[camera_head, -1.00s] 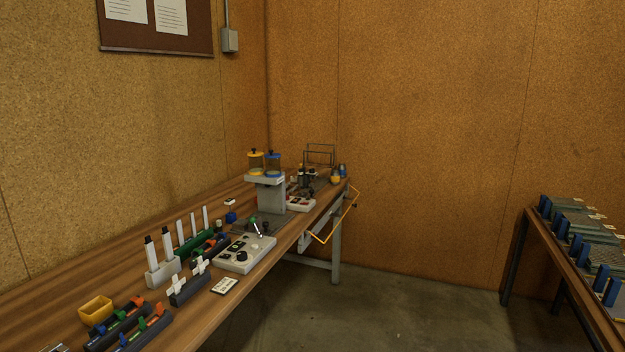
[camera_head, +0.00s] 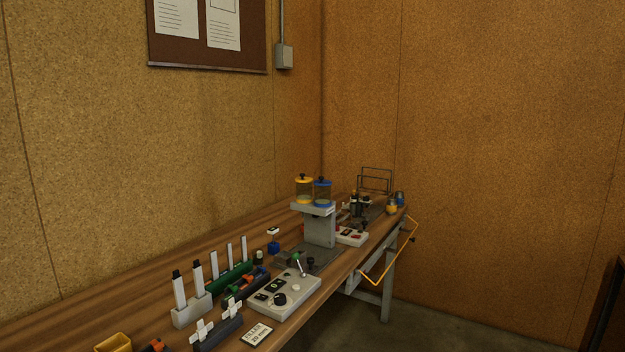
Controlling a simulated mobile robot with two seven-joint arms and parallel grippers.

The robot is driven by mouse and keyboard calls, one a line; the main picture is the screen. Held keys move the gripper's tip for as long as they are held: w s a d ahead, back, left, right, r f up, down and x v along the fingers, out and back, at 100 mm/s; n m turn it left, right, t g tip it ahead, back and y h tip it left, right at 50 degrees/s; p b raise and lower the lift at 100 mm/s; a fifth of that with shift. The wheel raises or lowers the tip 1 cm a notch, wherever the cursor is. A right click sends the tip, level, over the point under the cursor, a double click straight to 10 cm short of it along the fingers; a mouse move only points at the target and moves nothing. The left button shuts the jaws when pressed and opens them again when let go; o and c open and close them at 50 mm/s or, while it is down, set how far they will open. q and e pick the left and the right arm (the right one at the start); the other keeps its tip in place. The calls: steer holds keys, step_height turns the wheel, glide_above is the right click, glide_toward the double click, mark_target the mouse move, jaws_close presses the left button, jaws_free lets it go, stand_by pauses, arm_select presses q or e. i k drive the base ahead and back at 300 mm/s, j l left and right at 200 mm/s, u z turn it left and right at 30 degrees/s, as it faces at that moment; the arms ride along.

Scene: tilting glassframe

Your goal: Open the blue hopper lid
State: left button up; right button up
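The blue hopper lid (camera_head: 322,182) sits on top of a clear hopper (camera_head: 322,193) on the grey filler stand (camera_head: 320,228) on the bench. It has a dark knob on top and looks closed. Neither of my grippers shows in the head view.
The wooden bench (camera_head: 130,300) runs along the left wall. In front of the stand is a control box (camera_head: 285,295) with a green-tipped lever. Racks with white-bodied markers (camera_head: 190,300) stand to its left. A yellow frame (camera_head: 388,255) juts from the bench's right edge. Floor to the right is clear.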

mark_target(322, 182)
steer(key=i+l+u, duration=0.1)
steer(key=u, duration=0.25)
steer(key=i+l+u, duration=0.1)
steer(key=u, duration=0.25)
steer(key=l+u, duration=0.1)
steer(key=u, duration=0.25)
steer(key=i+l+u, duration=0.25)
steer(key=l, duration=0.2)
steer(key=l+u, duration=0.25)
steer(key=l, duration=0.2)
steer(key=i+l+u, duration=0.1)
steer(key=l+u, duration=0.15)
steer(key=l, duration=0.65)
steer(key=i+l, duration=0.1)
steer(key=l, duration=1.8)
steer(key=i+u, duration=0.05)
